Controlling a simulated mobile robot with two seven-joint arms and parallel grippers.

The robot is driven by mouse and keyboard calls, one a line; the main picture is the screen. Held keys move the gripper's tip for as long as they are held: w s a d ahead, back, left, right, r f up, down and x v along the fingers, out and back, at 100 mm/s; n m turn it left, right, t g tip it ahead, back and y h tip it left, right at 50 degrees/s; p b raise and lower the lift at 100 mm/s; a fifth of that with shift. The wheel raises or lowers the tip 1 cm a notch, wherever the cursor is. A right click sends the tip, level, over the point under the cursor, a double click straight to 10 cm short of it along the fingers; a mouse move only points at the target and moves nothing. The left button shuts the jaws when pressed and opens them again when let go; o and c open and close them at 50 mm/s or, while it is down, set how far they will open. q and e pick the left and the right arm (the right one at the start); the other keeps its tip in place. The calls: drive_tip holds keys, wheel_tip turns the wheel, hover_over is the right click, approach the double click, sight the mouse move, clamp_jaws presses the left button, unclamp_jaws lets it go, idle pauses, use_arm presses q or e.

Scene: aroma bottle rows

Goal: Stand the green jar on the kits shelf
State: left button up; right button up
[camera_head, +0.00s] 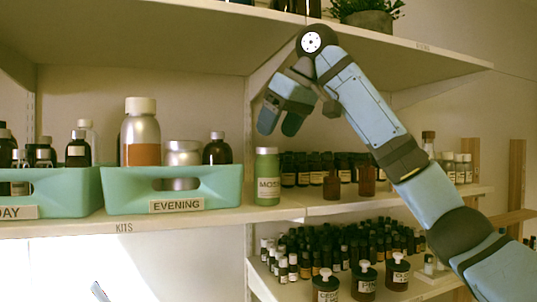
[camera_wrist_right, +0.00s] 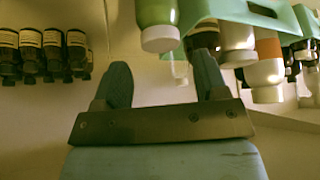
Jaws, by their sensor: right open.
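The green jar (camera_head: 267,178), with a pale cap and a label reading MOSS, stands upright on the kits shelf (camera_head: 150,222), just right of the EVENING tray. In the wrist view the green jar (camera_wrist_right: 157,12) shows upside down, its white cap towards the fingers. My right gripper (camera_head: 281,118) is open and empty, above the jar and apart from it. Its two fingers also show spread in the wrist view (camera_wrist_right: 163,80), with nothing between them. My left gripper is not clearly visible.
The green EVENING tray (camera_head: 215,199) holds several bottles and a metal-lidded jar. Another green tray (camera_head: 66,194) stands left of it. Dark bottles (camera_head: 320,165) line the shelf to the right. More bottles fill the shelf below. An upper shelf (camera_head: 190,28) hangs over my right arm's reach.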

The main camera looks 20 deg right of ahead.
use_arm(q)
drive_tip(key=shift+w+d+f, duration=0.15)
drive_tip(key=shift+w+f, duration=0.05)
drive_tip(key=shift+w, duration=0.2)
use_arm(e)
drive_tip(key=v, duration=0.4)
drive_tip(key=shift+s+r, duration=0.1)
drive_tip(key=shift+r, duration=0.2)
